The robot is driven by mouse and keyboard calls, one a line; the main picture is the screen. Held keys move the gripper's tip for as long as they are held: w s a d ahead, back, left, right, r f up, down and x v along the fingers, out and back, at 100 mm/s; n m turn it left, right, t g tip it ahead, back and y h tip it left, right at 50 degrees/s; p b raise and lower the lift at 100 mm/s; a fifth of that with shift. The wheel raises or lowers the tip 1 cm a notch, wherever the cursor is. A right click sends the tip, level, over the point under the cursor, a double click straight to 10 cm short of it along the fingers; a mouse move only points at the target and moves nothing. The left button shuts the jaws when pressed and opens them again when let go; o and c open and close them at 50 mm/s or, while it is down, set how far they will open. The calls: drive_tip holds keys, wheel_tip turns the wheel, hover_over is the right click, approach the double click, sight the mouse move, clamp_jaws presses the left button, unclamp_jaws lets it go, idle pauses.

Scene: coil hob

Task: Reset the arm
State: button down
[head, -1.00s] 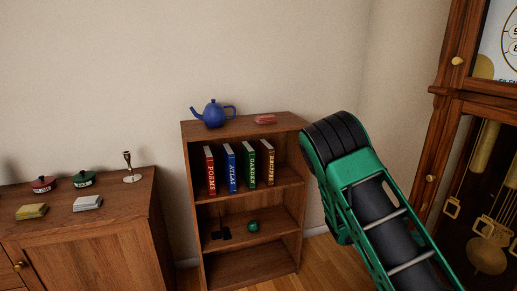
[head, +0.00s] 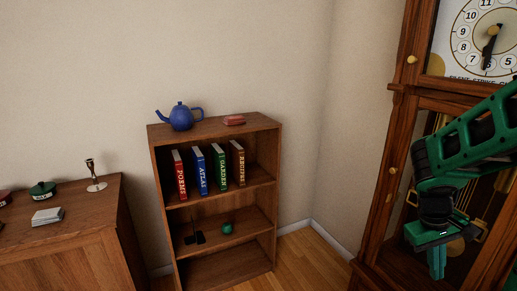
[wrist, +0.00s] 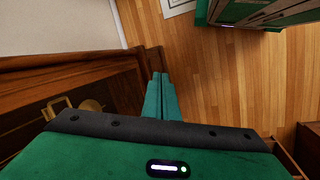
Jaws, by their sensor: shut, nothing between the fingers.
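My green and black arm (head: 470,140) reaches in from the right edge of the head view, in front of the tall clock. My gripper (head: 437,264) hangs fingers down before the clock's lower case. In the wrist view my gripper (wrist: 160,95) has its two green fingers pressed together with nothing between them, above the wood floor. It holds nothing.
The tall wooden clock (head: 398,110) stands at the right, close to my arm. A bookcase (head: 215,130) holds several books, with a blue teapot (head: 181,117) on top. A cabinet (head: 70,235) stands at left. Floor (head: 305,262) between bookcase and clock is clear.

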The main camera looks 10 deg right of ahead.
drive_tip(key=s+a+r+m+t+y, duration=0.1)
drive_tip(key=s+a+r+m+y, duration=0.2)
drive_tip(key=s+a, duration=0.6)
drive_tip(key=s+r+m, duration=0.2)
drive_tip(key=s+r, duration=0.1)
drive_tip(key=s, duration=0.1)
drive_tip(key=shift+s+y, duration=0.15)
drive_tip(key=shift+y, duration=0.15)
drive_tip(key=shift+f, duration=0.1)
